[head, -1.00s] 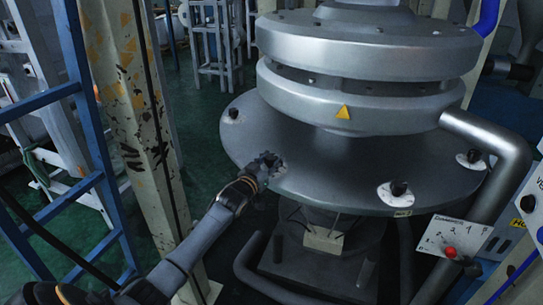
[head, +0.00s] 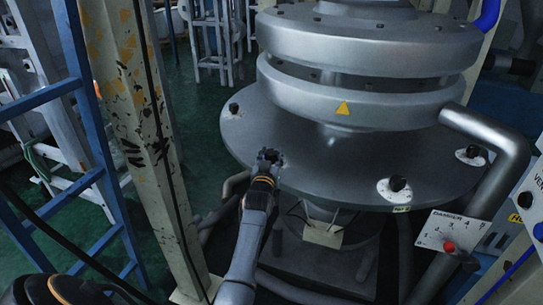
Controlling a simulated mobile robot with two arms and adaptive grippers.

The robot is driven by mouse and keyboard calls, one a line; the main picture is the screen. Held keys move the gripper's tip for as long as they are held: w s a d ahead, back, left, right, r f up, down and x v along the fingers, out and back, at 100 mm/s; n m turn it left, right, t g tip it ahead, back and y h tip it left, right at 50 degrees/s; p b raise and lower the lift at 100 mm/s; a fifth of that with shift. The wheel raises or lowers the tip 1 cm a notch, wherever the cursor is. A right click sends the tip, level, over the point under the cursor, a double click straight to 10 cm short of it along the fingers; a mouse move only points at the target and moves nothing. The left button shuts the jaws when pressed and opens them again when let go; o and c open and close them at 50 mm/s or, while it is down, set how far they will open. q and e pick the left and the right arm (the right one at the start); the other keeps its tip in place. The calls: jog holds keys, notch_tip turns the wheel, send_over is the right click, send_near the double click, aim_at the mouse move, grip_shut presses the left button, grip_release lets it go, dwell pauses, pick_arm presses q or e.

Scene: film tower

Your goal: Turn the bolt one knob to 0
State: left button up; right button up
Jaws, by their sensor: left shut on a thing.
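A wide grey metal flange (head: 345,170) carries several black knobs on pale round dials around its rim. One knob (head: 234,108) is at the left, one (head: 397,184) at the front right and one (head: 473,152) at the far right. My left gripper (head: 269,157) is at the front-left rim, shut on the bolt one knob there. Its fingers and wrist hide that knob and most of its dial, so the pointer and the numbers cannot be read. My right gripper is not in view.
A chipped cream post (head: 150,140) and a blue ladder (head: 88,120) stand left of my arm.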

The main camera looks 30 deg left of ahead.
aim_at(270, 159)
pick_arm(q)
jog(key=o, duration=1.2)
jog(key=shift+r, duration=0.1)
jog(key=shift+v, duration=3.75)
